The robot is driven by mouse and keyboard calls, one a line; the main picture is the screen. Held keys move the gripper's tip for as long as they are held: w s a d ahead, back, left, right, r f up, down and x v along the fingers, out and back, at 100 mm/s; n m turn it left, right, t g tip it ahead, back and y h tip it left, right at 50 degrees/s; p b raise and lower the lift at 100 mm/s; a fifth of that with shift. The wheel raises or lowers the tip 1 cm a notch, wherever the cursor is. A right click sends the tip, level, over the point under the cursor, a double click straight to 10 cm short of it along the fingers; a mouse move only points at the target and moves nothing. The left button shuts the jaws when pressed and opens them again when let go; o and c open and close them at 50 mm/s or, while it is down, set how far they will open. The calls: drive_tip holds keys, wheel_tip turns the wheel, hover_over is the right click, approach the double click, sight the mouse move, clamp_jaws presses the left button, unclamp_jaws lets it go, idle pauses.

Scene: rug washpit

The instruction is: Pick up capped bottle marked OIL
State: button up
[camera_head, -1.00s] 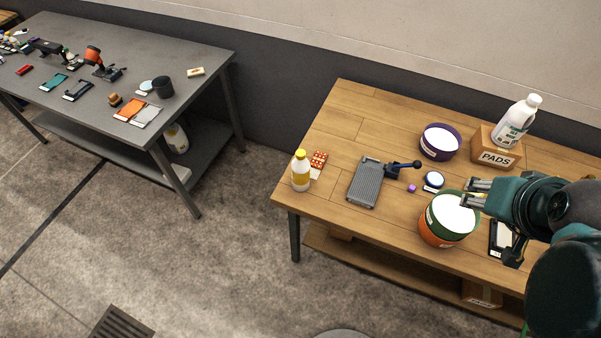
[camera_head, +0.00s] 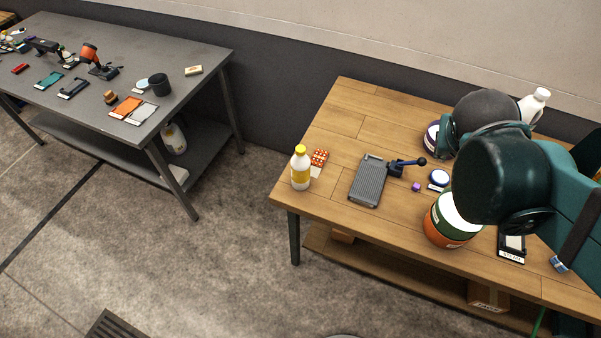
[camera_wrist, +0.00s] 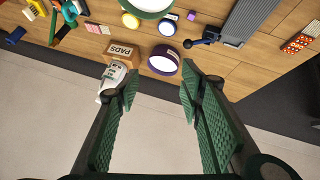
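A white bottle with a white cap (camera_head: 533,106) stands at the back right of the wooden table, mostly hidden by my arm in the head view. In the wrist view the white bottle (camera_wrist: 112,76) is by the PADS box (camera_wrist: 122,52), partly behind the left finger. A white bottle with a yellow cap and yellow label (camera_head: 300,170) stands at the table's left front corner. I cannot read OIL on either bottle. My gripper (camera_wrist: 160,82) is open, with nothing between its fingers. In the head view my arm hides it.
The wooden table (camera_head: 345,115) also bears a purple-rimmed tub (camera_wrist: 164,60), a green and orange tub (camera_head: 446,232), a grey plate with a lever (camera_head: 367,182) and a red blister pack (camera_head: 320,157). A grey table (camera_head: 190,50) with tools stands left, a bottle (camera_head: 174,139) on its shelf.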

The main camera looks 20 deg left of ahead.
drive_tip(key=w+a+f+n+t+h+b, duration=0.15)
drive_tip(key=w+a, duration=0.25)
drive_tip(key=a, duration=0.5)
drive_tip(key=w+a+f+t+b, duration=0.2)
drive_tip(key=w+a+f+b, duration=0.1)
drive_tip(key=a, duration=0.6)
drive_tip(key=w+a+f+t+b, duration=0.15)
drive_tip(key=w+a, duration=0.25)
drive_tip(key=a, duration=0.5)
drive_tip(key=s+a+f+t+y+b, duration=0.1)
drive_tip(key=s+a+f+t+b, duration=0.15)
drive_tip(key=a, duration=0.85)
drive_tip(key=s+a+f+t+y+b, duration=0.1)
drive_tip(key=s+a+f+t+b, duration=0.2)
drive_tip(key=a, duration=0.8)
drive_tip(key=m+g+h, duration=0.2)
drive_tip(key=m+h, duration=0.4)
drive_tip(key=m, duration=0.3)
approach(297, 152)
drive_tip(key=x, duration=0.4)
drive_tip(key=shift+f+n+p, duration=0.2)
drive_tip(key=shift+n+p, duration=0.05)
drive_tip(key=shift+p, duration=0.05)
drive_tip(key=shift+t+x, duration=0.25)
drive_tip(key=shift+x, duration=1.05)
drive_tip(key=shift+w, duration=0.1)
